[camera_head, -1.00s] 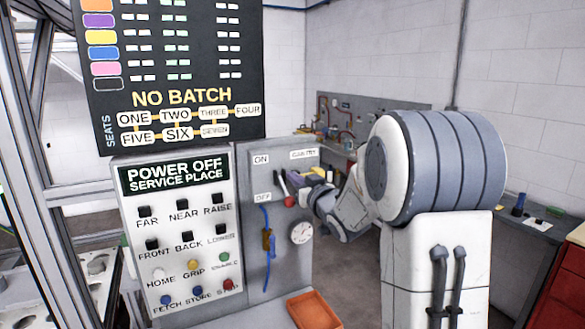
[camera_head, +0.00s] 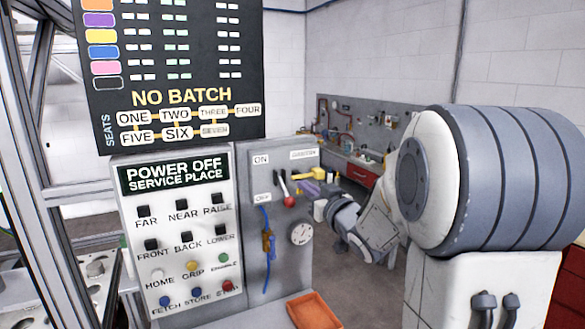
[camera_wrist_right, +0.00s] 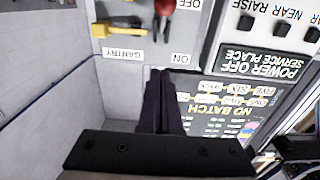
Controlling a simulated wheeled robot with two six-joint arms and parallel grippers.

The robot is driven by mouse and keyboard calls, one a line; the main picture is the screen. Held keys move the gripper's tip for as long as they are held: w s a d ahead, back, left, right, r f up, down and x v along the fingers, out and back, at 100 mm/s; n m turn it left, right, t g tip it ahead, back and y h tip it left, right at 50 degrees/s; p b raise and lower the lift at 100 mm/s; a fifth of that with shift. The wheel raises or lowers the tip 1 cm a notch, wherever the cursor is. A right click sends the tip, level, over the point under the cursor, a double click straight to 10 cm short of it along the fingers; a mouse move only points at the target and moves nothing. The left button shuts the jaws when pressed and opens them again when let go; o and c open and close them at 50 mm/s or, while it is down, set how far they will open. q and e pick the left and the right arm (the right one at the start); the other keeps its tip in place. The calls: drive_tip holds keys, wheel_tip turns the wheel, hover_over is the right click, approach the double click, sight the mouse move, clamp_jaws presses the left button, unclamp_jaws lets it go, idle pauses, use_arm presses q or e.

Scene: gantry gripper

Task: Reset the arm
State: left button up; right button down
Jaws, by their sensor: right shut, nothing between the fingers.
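My right arm comes in from the right in the head view. Its gripper (camera_head: 302,187) is shut and empty, with dark purple fingers in front of the grey switch panel (camera_head: 284,239). The panel's lever has a red knob (camera_head: 289,202) and points down, towards the OFF label. A yellow handle (camera_head: 308,174) sits just above the gripper in the head view. In the right wrist view the shut fingers (camera_wrist_right: 160,74) point at the panel near the GANTRY and ON labels; the red knob (camera_wrist_right: 165,7) and yellow handle (camera_wrist_right: 118,29) show beyond them. My left gripper is not in view.
A white button panel (camera_head: 180,230) reading POWER OFF, SERVICE PLACE stands left of the switch panel, below a dark NO BATCH board (camera_head: 180,60). An orange tray (camera_head: 315,310) is below. A workbench with a tool board (camera_head: 375,115) stands at the back.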

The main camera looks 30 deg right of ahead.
drive_tip(key=s+a+f+n+g+y+b, duration=0.1)
drive_tip(key=s+a+f+g, duration=0.25)
drive_tip(key=a+f, duration=0.45)
drive_tip(key=s+a+f+n+g+b, duration=0.1)
drive_tip(key=s+a+f+g, duration=0.2)
drive_tip(key=a+f+g, duration=0.5)
drive_tip(key=s+a+f+n+g, duration=0.1)
drive_tip(key=s+a+f+g, duration=0.1)
drive_tip(key=s, duration=0.6)
drive_tip(key=s+a+f+n+g+b, duration=0.1)
drive_tip(key=s+a+f+n+g, duration=0.1)
drive_tip(key=s+a, duration=0.3)
drive_tip(key=s+a+f+n+g+b, duration=0.1)
drive_tip(key=s+a+f+n+g, duration=0.1)
drive_tip(key=s, duration=1.1)
drive_tip(key=shift+s+a+f+g, duration=0.2)
drive_tip(key=shift+a+f+g, duration=0.15)
drive_tip(key=shift+a+f, duration=0.7)
